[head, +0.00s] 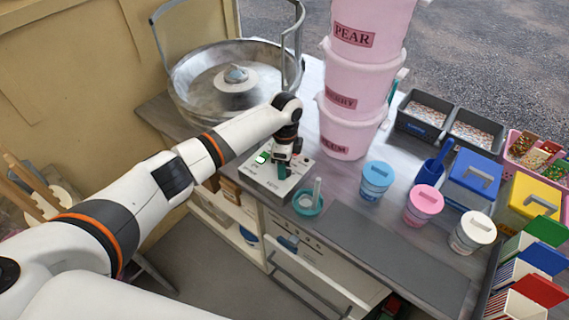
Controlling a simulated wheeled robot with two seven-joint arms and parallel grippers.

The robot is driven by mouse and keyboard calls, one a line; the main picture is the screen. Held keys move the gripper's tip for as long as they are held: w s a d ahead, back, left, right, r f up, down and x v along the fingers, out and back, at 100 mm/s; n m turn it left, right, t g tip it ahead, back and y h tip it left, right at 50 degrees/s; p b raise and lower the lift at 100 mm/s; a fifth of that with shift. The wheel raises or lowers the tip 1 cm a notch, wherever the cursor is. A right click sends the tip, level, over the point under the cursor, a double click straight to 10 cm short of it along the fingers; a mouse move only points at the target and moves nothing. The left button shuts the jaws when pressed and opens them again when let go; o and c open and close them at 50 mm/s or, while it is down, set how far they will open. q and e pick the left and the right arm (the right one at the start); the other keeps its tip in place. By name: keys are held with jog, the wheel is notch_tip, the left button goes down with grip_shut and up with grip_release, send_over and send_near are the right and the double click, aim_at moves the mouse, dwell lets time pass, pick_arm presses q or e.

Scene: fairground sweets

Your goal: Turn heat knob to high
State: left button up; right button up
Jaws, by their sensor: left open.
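The control box (258,178) is a light grey panel near the front edge of the counter, below the metal bowl. A lit green switch (262,158) shows on its left part. My left gripper (283,171) is over the right part of the box, pointing down, and it is open. The heat knob is hidden or too small to make out beneath the gripper, so I cannot tell its setting or whether the fingers touch it. My right gripper is not in view.
The metal candy-floss bowl (187,92) stands behind the box. Stacked pink tubs (345,130) are to the right. A teal cup (308,205) with a pale handle sits close beside the box. Blue, pink and white lidded jars (377,180) stand further right. A grey mat (400,255) is clear.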

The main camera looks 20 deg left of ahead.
pick_arm(q)
notch_tip(320, 180, up, 12)
jog(key=b, duration=0.2)
jog(key=shift+w+f, duration=0.15)
jog(key=shift+w, duration=0.15)
